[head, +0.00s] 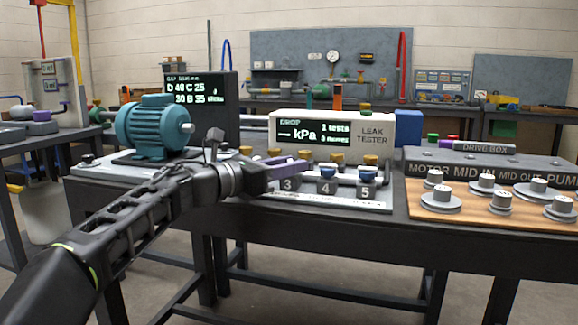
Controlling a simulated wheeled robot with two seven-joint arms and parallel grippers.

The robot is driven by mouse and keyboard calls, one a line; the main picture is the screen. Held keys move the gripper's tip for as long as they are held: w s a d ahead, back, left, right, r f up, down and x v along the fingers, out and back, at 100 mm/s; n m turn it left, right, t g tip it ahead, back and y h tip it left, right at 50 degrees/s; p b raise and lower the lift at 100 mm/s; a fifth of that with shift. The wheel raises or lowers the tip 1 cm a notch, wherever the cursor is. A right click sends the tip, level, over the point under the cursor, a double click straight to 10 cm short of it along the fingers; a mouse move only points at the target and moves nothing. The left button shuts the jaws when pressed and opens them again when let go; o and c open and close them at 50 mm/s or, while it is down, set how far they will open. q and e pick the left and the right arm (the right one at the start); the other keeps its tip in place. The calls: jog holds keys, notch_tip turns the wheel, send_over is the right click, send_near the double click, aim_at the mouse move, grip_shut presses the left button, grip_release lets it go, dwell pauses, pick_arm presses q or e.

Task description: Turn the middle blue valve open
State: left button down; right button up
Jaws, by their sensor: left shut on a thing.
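The leak test fixture (340,201) has a row of numbered dark blocks along its front. Blue valves stand above block 4 (327,171) and block 5 (367,172). My left gripper (296,165), with purple fingers, reaches in from the left over block 3 (288,184). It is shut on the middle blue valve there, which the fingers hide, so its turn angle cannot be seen. My left arm hides whatever lies left of block 3. My right gripper is not in view.
Several brass knobs stand behind the valves, before the leak tester (345,130). A teal motor (153,126) sits to the left. A wooden board (425,205) with metal weights and the drive box (485,147) are at the right.

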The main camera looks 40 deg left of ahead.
pick_arm(q)
jog(key=c, duration=1.1)
grip_release()
jog(key=p+v, duration=0.2)
jog(key=v, duration=0.4)
jog(key=shift+s+a+r, duration=0.1)
jog(key=shift+s+a, duration=0.05)
jog(key=shift+s, duration=0.1)
jog(key=shift+s+a, duration=0.1)
jog(key=shift+s, duration=0.5)
